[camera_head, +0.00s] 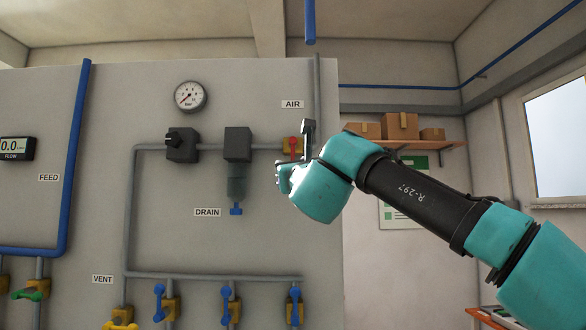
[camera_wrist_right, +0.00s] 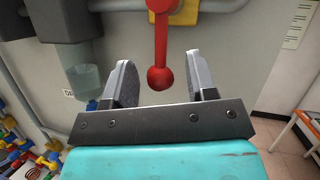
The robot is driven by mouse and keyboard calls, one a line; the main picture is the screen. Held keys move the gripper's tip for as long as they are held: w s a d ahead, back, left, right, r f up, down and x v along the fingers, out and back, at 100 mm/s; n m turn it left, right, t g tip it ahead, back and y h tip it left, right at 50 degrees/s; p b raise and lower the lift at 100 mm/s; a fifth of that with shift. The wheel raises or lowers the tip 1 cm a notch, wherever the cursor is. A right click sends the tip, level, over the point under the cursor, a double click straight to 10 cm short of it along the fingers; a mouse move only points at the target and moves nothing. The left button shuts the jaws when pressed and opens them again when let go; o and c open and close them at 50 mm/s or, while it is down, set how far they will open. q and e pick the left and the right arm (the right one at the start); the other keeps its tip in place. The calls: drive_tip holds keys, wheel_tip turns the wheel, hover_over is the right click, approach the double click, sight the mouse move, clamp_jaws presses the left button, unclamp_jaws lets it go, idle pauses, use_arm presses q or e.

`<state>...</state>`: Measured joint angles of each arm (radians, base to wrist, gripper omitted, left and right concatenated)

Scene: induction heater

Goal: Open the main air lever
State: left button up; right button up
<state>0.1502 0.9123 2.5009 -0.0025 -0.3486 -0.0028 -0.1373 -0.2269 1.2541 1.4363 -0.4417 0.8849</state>
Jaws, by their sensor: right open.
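The main air lever is red with a round knob. In the right wrist view the lever (camera_wrist_right: 160,58) hangs down from a yellow valve body (camera_wrist_right: 185,12), its knob between my open fingers. In the head view the red lever (camera_head: 293,144) shows below the AIR label (camera_head: 292,104), partly hidden behind my gripper. My right gripper (camera_wrist_right: 160,85) is open, with one finger on each side of the knob and visible gaps on both sides. It also shows in the head view (camera_head: 292,165), at the panel's right edge. My left gripper is not in view.
The grey panel (camera_head: 190,90) carries a gauge (camera_head: 190,96), a black regulator (camera_head: 182,145) and a filter bowl (camera_head: 237,182) left of the lever. Several blue-handled valves line the lower pipe. A shelf with boxes (camera_head: 400,126) is on the wall behind my right arm.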

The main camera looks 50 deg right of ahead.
drive_tip(key=shift+c, duration=0.2)
clamp_jaws()
drive_tip(key=shift+w+a, duration=0.1)
idle(0.5)
